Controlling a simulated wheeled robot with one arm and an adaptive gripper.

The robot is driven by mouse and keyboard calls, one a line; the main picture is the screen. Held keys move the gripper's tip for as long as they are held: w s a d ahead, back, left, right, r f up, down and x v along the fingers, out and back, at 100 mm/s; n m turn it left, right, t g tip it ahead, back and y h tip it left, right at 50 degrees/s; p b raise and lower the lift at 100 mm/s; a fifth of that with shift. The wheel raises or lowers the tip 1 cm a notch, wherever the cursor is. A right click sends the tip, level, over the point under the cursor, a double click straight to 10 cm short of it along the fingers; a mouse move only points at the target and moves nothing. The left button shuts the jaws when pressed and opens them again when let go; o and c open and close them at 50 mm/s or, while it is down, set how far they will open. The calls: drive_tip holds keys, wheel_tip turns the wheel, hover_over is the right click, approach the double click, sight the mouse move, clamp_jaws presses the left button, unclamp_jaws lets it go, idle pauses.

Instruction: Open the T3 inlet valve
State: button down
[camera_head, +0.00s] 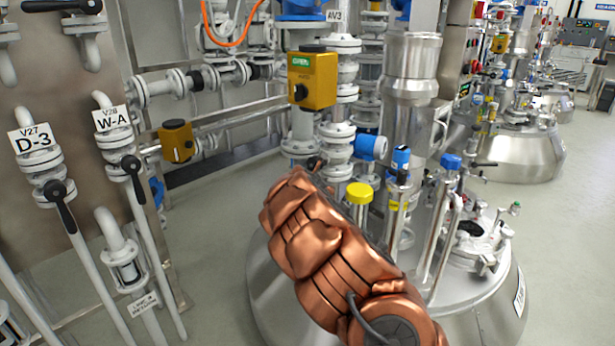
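My copper-coloured arm reaches up across the middle of the view, in front of a shiny steel reactor vessel (475,322). My gripper cannot be made out; the far end of the arm hides whatever lies beyond it. A small dark piece shows just above that end, and I cannot tell what it is. No label reading T3 inlet is legible. Labelled valves at left are V27 D-3 with a black lever (62,208) and V28 W-A with a black lever (134,180).
A yellow box actuator (312,80) and a smaller yellow one (176,141) sit on the pipes. A yellow cap (359,193) and blue-topped fittings rise from the vessel lid. More vessels (518,150) stand at the back right. Grey floor (215,215) is clear between the left panel and the vessel.

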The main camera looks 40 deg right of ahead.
drive_tip(key=shift+f, duration=0.15)
drive_tip(key=c, duration=1)
unclamp_jaws()
drive_tip(key=shift+s+a, duration=0.1)
drive_tip(key=v, duration=1.2)
